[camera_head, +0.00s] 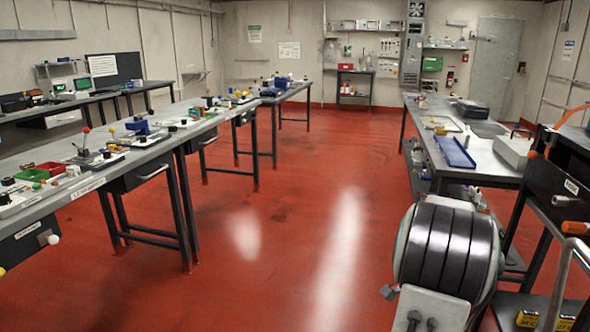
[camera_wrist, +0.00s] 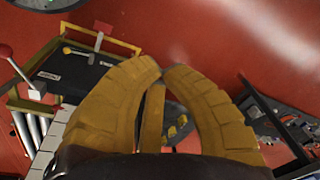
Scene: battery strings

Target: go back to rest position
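My gripper (camera_wrist: 162,72) shows in the wrist view with ribbed yellow-brown fingers. Its fingertips come together at the middle of the picture, and I see nothing held between them. A further narrow yellow-brown finger or bar stands between the two large fingers. The gripper is above the red floor, apart from the things around it. I cannot make out the gripper in the head view.
A long workbench (camera_head: 150,142) with small parts and coloured trays runs along the left. Another bench (camera_head: 485,160) with a blue tray (camera_head: 455,152) stands right. The red floor (camera_head: 290,215) between them is clear. In the wrist view, a black box (camera_wrist: 85,68) lies left.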

